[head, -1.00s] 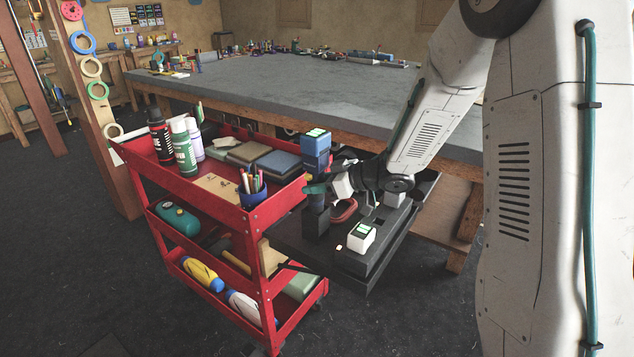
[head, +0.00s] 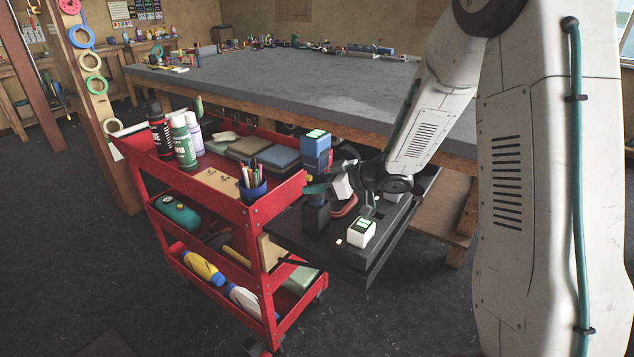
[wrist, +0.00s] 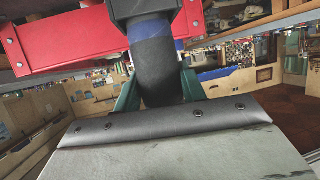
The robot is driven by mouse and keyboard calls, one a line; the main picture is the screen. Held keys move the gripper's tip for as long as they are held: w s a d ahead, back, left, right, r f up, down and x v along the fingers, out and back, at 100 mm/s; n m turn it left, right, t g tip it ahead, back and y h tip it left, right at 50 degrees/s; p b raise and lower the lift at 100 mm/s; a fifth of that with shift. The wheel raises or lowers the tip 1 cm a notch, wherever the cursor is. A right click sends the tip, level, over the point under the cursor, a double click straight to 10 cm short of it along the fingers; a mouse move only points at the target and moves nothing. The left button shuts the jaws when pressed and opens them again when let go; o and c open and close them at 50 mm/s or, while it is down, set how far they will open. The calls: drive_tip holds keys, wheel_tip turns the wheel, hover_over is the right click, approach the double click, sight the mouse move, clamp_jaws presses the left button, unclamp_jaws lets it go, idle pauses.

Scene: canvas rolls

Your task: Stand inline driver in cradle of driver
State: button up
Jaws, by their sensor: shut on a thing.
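The inline driver (head: 316,146) is a blue and black tool with a lit green patch on its top end. It stands upright in the head view. My gripper (head: 317,186) is shut on its middle, with teal fingers. In the wrist view, the fingers of my gripper (wrist: 160,92) close from both sides on the dark grip of the driver (wrist: 153,62). The black cradle (head: 315,218) is directly below the driver on a dark platform (head: 345,262). The driver's lower end is at the cradle's mouth; whether it is seated inside I cannot tell.
A white block with a green light (head: 361,233) and a red looped item (head: 344,206) are near the cradle. A red cart (head: 262,212) stands close on the left, carrying a pen cup (head: 252,190), cans and boxes. A long grey workbench (head: 290,90) is behind.

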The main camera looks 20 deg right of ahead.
drive_tip(key=shift+f, duration=0.5)
drive_tip(key=o, duration=1.2)
drive_tip(key=shift+f, duration=0.1)
